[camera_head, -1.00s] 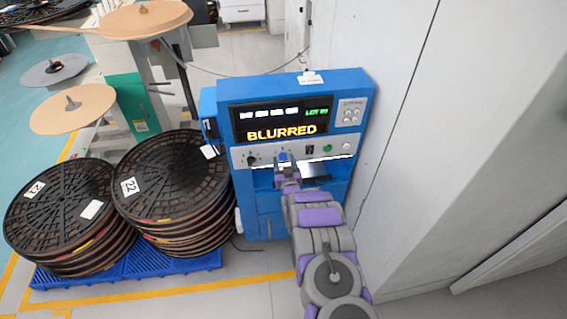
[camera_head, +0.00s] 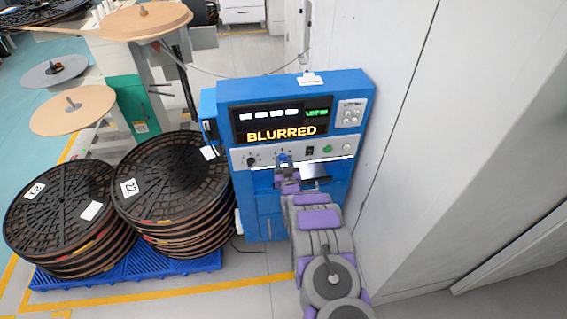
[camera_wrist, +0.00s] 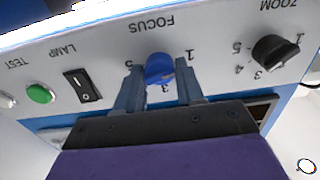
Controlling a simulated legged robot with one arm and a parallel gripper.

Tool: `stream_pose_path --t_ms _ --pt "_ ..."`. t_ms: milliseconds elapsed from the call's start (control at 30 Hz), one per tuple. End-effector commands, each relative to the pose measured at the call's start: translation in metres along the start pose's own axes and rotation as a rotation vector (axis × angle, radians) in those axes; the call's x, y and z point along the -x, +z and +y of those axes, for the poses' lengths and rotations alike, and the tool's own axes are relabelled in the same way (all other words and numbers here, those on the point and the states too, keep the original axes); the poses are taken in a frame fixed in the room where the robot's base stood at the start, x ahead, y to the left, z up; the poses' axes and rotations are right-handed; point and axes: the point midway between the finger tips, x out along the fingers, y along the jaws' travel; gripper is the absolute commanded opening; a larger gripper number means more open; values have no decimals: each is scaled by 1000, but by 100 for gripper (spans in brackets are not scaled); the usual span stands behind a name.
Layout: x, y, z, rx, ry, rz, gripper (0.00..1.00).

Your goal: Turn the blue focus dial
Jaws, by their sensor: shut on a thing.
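The blue focus dial (camera_wrist: 159,69) is on the machine's pale control panel, under the word FOCUS, which appears upside down in the wrist view. My gripper (camera_wrist: 160,80) has a finger on each side of the dial and is shut on it. In the head view my gripper (camera_head: 284,163) reaches the panel of the blue machine (camera_head: 225,93), and the dial is mostly hidden. The machine's display (camera_head: 281,133) reads BLURRED in orange letters, with LOT text in green.
In the wrist view, a black zoom dial (camera_wrist: 275,51) is to the right; a black lamp switch (camera_wrist: 82,86) and green test button (camera_wrist: 40,94) are to the left. Reel stacks (camera_head: 172,180) stand left of the machine, and a grey wall (camera_head: 385,120) is close on its right.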

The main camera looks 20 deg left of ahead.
Motion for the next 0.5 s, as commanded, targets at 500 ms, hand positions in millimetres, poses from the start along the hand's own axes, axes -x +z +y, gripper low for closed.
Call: stream_pose_path --t_ms 500 --pt "0 1 1 -147 -1 -1 7"
